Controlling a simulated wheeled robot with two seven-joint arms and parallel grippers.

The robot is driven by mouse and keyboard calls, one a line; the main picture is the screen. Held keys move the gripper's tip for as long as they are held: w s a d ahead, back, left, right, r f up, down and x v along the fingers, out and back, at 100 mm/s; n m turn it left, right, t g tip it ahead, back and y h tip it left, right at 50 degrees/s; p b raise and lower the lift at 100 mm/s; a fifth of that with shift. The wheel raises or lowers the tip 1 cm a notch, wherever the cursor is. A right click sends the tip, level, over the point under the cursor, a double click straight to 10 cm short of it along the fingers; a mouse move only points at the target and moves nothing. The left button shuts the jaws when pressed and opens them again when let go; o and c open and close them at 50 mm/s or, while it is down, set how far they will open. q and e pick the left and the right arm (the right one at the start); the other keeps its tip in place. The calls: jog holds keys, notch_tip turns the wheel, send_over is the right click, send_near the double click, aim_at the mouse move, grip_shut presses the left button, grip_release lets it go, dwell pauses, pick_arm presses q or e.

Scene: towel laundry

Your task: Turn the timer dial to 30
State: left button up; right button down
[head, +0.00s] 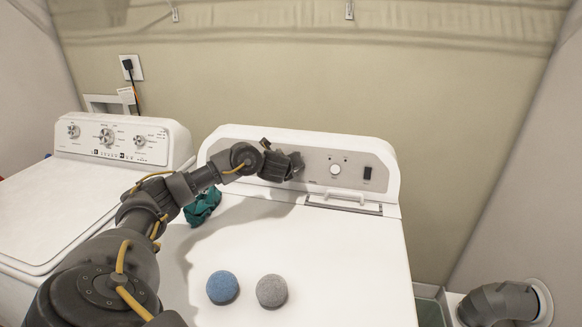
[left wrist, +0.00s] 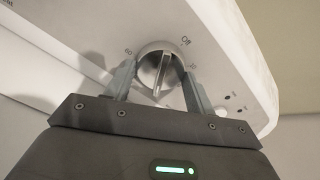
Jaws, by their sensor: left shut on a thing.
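The timer dial (left wrist: 161,65) is a round silver knob with a raised ridge across its face, on the dryer's control panel. My left gripper (left wrist: 158,90) is shut on the dial, with one finger on each side of it. In the head view my left gripper (head: 292,166) is at the left part of the panel (head: 318,160) and hides the dial. Around the dial I read "Off" at upper right and "60" at left; a mark at the right is too small to read surely. The ridge stands nearly upright in the left wrist view. My right gripper is not in view.
A blue ball (head: 222,287) and a grey ball (head: 272,290) sit on the dryer top (head: 340,260). A teal cloth (head: 203,207) lies at its left edge. A washer (head: 60,205) stands at the left. A grey pipe elbow (head: 497,302) is at lower right.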

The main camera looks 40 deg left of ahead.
pick_arm(q)
jog(key=o, duration=0.9)
jog(key=shift+o, duration=0.2)
jog(key=p+v, duration=0.5)
jog(key=v, duration=0.5)
jog(key=shift+s+r, duration=0.15)
jog(key=shift+s, duration=0.15)
jog(key=shift+d, duration=0.15)
